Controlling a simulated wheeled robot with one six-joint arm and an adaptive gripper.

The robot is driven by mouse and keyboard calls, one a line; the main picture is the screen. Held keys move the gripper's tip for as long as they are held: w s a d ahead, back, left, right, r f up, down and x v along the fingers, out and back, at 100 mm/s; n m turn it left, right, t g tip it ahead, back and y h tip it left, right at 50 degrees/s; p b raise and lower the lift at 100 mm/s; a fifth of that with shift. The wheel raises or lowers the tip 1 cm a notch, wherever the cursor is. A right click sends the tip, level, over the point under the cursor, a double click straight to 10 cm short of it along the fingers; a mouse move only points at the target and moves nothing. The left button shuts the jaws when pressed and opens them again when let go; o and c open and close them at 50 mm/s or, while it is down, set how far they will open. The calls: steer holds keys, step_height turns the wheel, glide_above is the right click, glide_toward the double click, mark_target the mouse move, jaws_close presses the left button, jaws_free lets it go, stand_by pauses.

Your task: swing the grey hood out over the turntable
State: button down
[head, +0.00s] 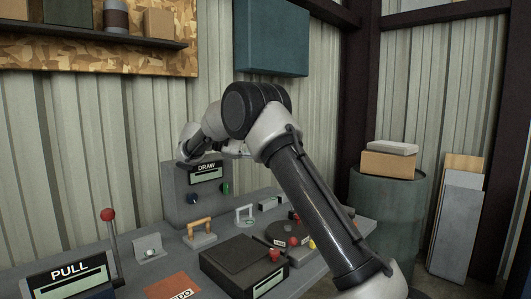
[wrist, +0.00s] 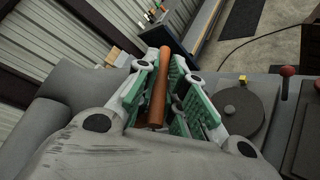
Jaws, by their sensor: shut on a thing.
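The turntable, a dark round disc (head: 285,231), lies flat on the bench right of centre in the head view, partly behind my arm. In the wrist view the disc (wrist: 236,118) is to the right of my gripper. My gripper (wrist: 168,85) is shut on an orange-brown rod-like handle (wrist: 157,85), which stands between its green-padded fingers. In the head view my gripper's end is by the top of the grey DRAW housing (head: 190,190), mostly hidden behind my wrist. A plain grey body (wrist: 45,105) fills the left of the wrist view; I cannot tell whether it is the hood.
The bench carries a red-knobbed lever (head: 107,216), a PULL sign (head: 68,275), an orange-handled fitting (head: 200,230) and a dark box (head: 243,262). A teal cabinet (head: 272,37) hangs above my arm. A drum with boxes (head: 388,210) stands right of the bench.

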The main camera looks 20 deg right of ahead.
steer(key=shift+a+r, duration=0.15)
steer(key=shift+a, duration=0.1)
